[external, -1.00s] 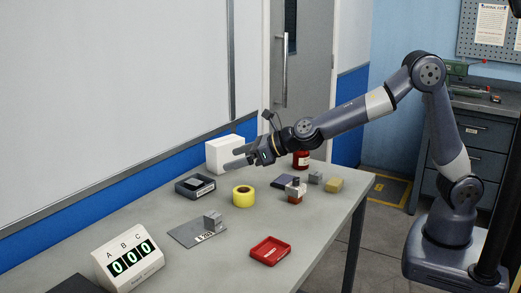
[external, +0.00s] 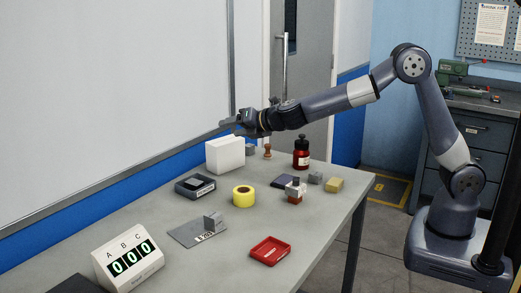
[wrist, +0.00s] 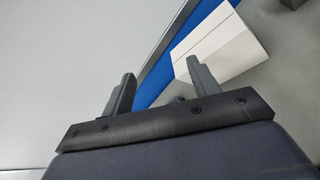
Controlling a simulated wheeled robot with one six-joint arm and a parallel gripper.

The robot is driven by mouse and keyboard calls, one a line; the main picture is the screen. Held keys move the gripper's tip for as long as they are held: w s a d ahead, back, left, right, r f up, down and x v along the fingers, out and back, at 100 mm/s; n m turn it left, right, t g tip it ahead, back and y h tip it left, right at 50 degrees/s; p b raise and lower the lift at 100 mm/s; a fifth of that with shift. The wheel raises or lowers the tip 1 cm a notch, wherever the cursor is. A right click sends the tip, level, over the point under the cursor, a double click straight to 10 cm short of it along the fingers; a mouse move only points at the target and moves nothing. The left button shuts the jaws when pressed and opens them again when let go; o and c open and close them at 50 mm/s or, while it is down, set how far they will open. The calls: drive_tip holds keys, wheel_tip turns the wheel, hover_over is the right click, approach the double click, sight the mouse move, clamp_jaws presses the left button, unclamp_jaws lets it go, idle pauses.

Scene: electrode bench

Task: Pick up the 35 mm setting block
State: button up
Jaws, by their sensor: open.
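Several small grey blocks are on the bench, and I cannot tell by sight which is the 35 mm setting block. One grey block (external: 213,222) stands on a flat grey plate (external: 185,234) with a small label, too small to read. Another grey block (external: 315,178) is at the right, near a yellow block. My gripper (external: 226,124) is open and empty, raised above the white box (external: 225,155). In the wrist view, its fingers (wrist: 160,70) are apart with nothing between them.
A yellow tape roll (external: 243,196), a red tray (external: 270,250), a dark case (external: 195,187), a red bottle (external: 301,154), a wooden-handled stamp (external: 267,151) and a counter display (external: 128,258) are on the bench (external: 325,222). A whiteboard wall borders the back.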

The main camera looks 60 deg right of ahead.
drive_tip(key=w+d+m+g+h+p, duration=0.3)
drive_tip(key=w+d+m+h+p, duration=0.1)
drive_tip(key=d+m, duration=0.9)
drive_tip(key=m+g+y+p, duration=0.3)
drive_tip(key=m+g+p, duration=0.35)
drive_tip(key=m, duration=1.05)
hover_over(251, 146)
drive_tip(key=s, duration=0.1)
wheel_tip(251, 146, down, 8)
drive_tip(key=shift+f, duration=0.6)
drive_tip(key=shift+s+p+x, duration=0.1)
drive_tip(key=shift+p+x, duration=0.35)
drive_tip(key=shift+x, duration=0.65)
drive_tip(key=shift+s+p+x, duration=0.15)
drive_tip(key=shift+p+x, duration=0.3)
drive_tip(key=shift+x, duration=0.65)
drive_tip(key=shift+f, duration=0.1)
drive_tip(key=shift+c, duration=0.4)
clamp_jaws()
